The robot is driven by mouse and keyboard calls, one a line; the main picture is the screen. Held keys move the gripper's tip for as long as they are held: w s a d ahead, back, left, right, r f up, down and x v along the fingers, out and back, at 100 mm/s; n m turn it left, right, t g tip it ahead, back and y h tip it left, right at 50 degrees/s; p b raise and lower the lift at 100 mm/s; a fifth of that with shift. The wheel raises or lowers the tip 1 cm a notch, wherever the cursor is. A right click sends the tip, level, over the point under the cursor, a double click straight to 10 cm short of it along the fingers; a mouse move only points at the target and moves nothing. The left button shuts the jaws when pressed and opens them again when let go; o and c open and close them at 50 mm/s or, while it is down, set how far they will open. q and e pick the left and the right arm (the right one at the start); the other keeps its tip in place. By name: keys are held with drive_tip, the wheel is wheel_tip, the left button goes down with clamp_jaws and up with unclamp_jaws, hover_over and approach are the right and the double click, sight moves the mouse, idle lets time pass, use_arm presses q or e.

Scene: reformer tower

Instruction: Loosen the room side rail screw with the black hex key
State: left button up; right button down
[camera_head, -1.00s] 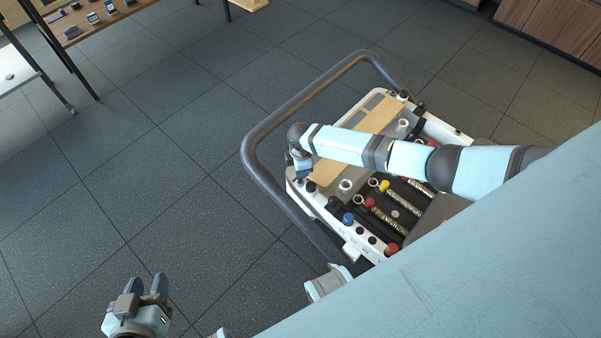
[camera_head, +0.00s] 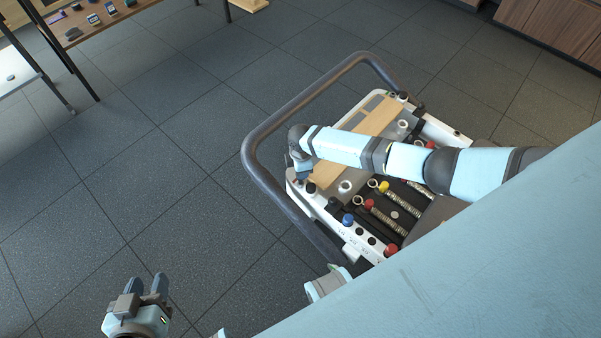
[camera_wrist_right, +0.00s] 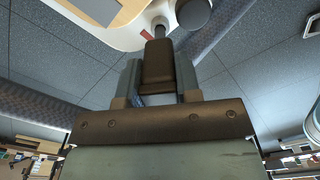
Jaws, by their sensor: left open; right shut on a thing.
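My right gripper (camera_head: 303,172) is over the near left corner of the reformer frame (camera_head: 350,237), pointing down. In the right wrist view my right gripper (camera_wrist_right: 160,80) is shut on a dark upright piece, which I take as the black hex key (camera_wrist_right: 158,62). Its narrow far end meets a pale round fitting on the white frame edge, beside a dark round knob (camera_wrist_right: 193,12). The screw itself is hidden, and I cannot tell whether the key is seated in it. My left gripper (camera_head: 148,284) is open and empty over the floor at bottom left.
A grey tubular rail (camera_head: 262,130) loops around the reformer's far and left sides. Springs with coloured ends (camera_head: 395,205) lie right of the right hand. A brown table (camera_head: 88,22) with small items stands at top left. The tiled floor at left is clear.

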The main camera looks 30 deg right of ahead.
drive_tip(key=shift+r+p, duration=1.4)
drive_tip(key=shift+p, duration=0.15)
drive_tip(key=shift+r, duration=0.1)
wheel_tip(320, 180, up, 4)
drive_tip(key=p, duration=0.4)
